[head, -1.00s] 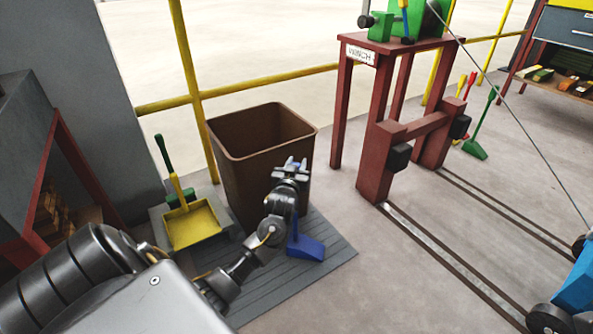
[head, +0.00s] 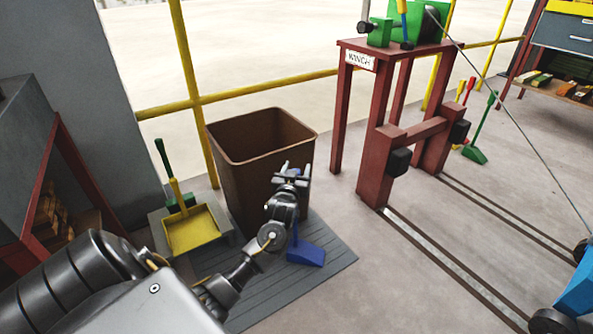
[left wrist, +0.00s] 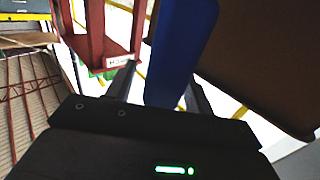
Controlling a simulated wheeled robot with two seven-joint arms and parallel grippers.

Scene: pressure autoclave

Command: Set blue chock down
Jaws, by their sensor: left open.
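The blue chock (head: 305,254) rests on the grey ribbed mat (head: 335,262), in front of the brown bin (head: 240,180) and just right of my left wrist. Its blue handle rises behind my wrist, which hides part of it in the head view. My left gripper (head: 296,171) is open above the chock, beside the bin. In the left wrist view the long blue handle (left wrist: 180,50) stands between the two spread fingers; I cannot tell whether either finger touches it. My right gripper is not in view.
A yellow dustpan (head: 192,230) and a green-handled brush (head: 163,158) stand left of the bin. A red winch stand (head: 376,165) and floor rails (head: 440,255) lie to the right. A yellow railing (head: 240,91) runs behind. Bare floor (head: 370,295) is free right of the mat.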

